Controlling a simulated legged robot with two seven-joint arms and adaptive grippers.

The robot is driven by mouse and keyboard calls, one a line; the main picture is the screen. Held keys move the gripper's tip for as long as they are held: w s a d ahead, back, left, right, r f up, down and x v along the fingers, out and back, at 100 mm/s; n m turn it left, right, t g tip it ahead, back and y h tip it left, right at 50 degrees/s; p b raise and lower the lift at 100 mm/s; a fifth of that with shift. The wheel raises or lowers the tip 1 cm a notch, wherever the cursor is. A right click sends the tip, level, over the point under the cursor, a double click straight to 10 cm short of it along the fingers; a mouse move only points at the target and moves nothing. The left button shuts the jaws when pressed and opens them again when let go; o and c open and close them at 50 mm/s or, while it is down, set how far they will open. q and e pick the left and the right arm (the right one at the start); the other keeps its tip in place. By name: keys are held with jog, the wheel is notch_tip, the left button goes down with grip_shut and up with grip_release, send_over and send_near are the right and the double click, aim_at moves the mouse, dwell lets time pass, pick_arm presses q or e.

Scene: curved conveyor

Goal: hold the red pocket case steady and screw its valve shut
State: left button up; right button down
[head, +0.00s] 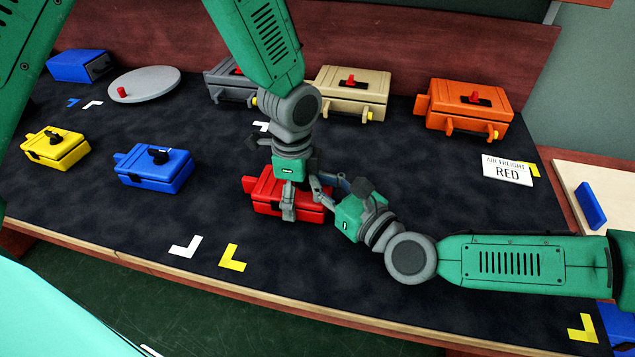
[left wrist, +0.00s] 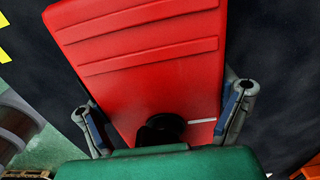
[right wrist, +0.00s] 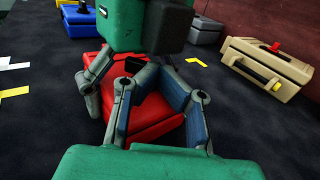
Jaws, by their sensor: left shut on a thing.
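The red pocket case (head: 262,190) lies on the dark belt near its front edge. My left gripper (head: 289,205) comes down from above and is shut on the case, with one finger on either side of it; the red lid also shows between its fingers in the left wrist view (left wrist: 150,70). A round black valve knob (left wrist: 163,126) is on the case, partly hidden by the gripper body. My right gripper (head: 325,188) reaches in from the right, close beside the left gripper. In the right wrist view its fingers (right wrist: 160,82) have a gap between them, and their contact with the valve is hidden.
Other cases stand around: blue (head: 155,168), yellow (head: 54,149), beige (head: 351,95), orange (head: 466,108) and a grey one. A grey disc (head: 144,84) with a red knob lies at the back left. A label card (head: 507,170) reads RED.

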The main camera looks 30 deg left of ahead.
jog(key=shift+w, duration=0.55)
dwell(0.4)
jog(key=shift+w+a, duration=0.1)
jog(key=shift+a, duration=0.1)
dwell(0.4)
dwell(1.3)
